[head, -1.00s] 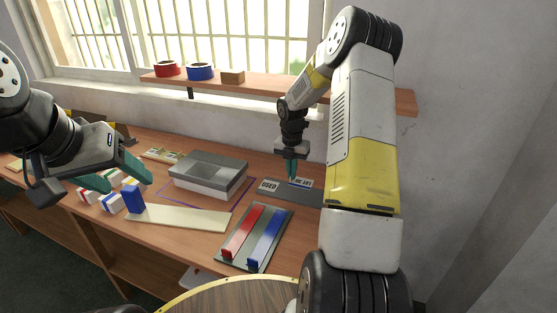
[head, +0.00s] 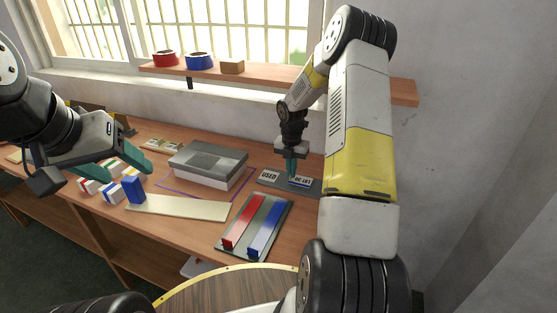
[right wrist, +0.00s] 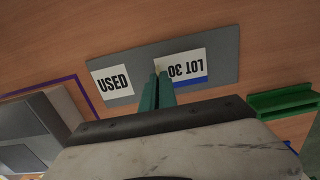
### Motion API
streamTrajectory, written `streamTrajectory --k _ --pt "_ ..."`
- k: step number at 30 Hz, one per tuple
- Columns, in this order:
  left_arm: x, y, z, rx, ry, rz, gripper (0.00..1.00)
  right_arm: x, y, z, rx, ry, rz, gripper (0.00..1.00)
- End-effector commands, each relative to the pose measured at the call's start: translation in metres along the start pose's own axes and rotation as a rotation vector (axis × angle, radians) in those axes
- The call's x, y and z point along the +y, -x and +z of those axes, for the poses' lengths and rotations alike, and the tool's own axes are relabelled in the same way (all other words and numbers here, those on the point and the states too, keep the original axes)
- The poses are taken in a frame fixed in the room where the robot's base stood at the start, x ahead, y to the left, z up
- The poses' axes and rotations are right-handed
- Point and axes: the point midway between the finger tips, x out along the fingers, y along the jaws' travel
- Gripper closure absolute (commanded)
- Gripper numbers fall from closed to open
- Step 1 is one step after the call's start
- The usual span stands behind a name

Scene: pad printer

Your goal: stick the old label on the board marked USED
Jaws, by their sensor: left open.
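The dark grey board (head: 284,186) marked USED lies on the bench at the right; it also shows in the right wrist view (right wrist: 215,43). Its white USED sign (right wrist: 112,82) is at the left end. The old label (right wrist: 185,70), white with LOT 30 and a blue strip, lies over the board beside the sign, upside down in the wrist view. My right gripper (right wrist: 158,76) points down with its fingers close together on the label's near-left edge. The fingers hide that corner. My left gripper (head: 128,174) is open and empty over the left of the bench.
A grey box-like unit (head: 205,170) stands mid-bench inside a purple outline. In front lie a cream strip (head: 185,208) with a blue block and a plate with red (head: 242,222) and blue (head: 267,229) bars. Small boxes (head: 108,190) stand left. A shelf holds tape rolls (head: 199,62).

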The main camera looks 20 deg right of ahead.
Motion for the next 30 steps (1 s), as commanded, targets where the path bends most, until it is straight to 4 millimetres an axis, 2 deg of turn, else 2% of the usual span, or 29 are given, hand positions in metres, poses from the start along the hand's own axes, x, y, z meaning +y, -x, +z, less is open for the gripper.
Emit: streamTrajectory --k 30 --pt "0.000 0.000 0.000 0.000 0.000 0.000 0.40 0.000 -0.013 -0.001 0.000 0.000 0.000 1.00"
